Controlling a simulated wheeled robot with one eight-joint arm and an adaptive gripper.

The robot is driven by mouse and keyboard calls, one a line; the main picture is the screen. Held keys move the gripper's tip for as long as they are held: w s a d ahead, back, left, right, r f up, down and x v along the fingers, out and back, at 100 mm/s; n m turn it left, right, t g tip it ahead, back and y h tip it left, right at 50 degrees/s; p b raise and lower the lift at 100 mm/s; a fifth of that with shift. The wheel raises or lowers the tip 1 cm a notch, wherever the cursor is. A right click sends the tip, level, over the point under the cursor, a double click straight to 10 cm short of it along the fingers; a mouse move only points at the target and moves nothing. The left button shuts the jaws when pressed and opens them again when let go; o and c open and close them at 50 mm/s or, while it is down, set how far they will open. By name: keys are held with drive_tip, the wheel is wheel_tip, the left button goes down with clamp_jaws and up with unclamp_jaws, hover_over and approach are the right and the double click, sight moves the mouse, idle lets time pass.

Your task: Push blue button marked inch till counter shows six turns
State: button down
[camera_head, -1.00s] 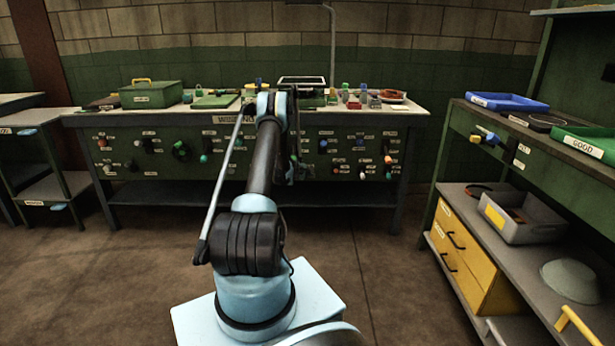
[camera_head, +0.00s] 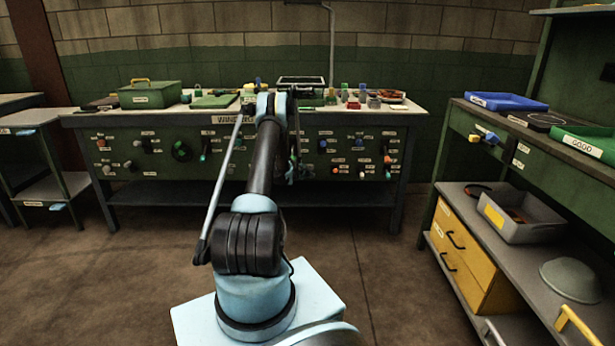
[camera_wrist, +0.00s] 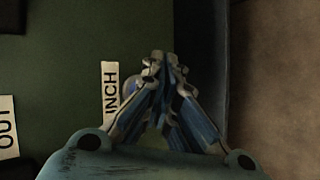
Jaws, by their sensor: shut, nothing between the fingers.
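My gripper (camera_wrist: 163,66) is shut and empty, and its fingers point at the green front panel in the wrist view. A white label reading INCH (camera_wrist: 110,92) is just left of the fingers. I cannot make out a turn counter reading.
A label reading OUT (camera_wrist: 6,127) is at the wrist view's left. Several knobs, including a blue one (camera_head: 322,143), line the bench front. A green toolbox (camera_head: 150,95) stands on top. A shelf unit (camera_head: 455,200) is at the right. The floor between is clear.

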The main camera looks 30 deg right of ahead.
drive_tip(key=shift+w+a+r, duration=0.4)
drive_tip(key=shift+w+a, duration=0.1)
drive_tip(key=shift+a, duration=0.15)
drive_tip(key=shift+s+a+f, duration=0.1)
drive_tip(key=shift+s+a, duration=0.3)
drive_tip(key=shift+s, duration=0.45)
drive_tip(key=shift+s+a+r, duration=0.1)
drive_tip(key=shift+s+a, duration=0.25)
drive_tip(key=shift+s, duration=0.5)
drive_tip(key=shift+s+a+f, duration=0.1)
drive_tip(key=shift+s+a, duration=0.3)
drive_tip(key=shift+s, duration=0.45)
drive_tip(key=shift+s, duration=0.1)
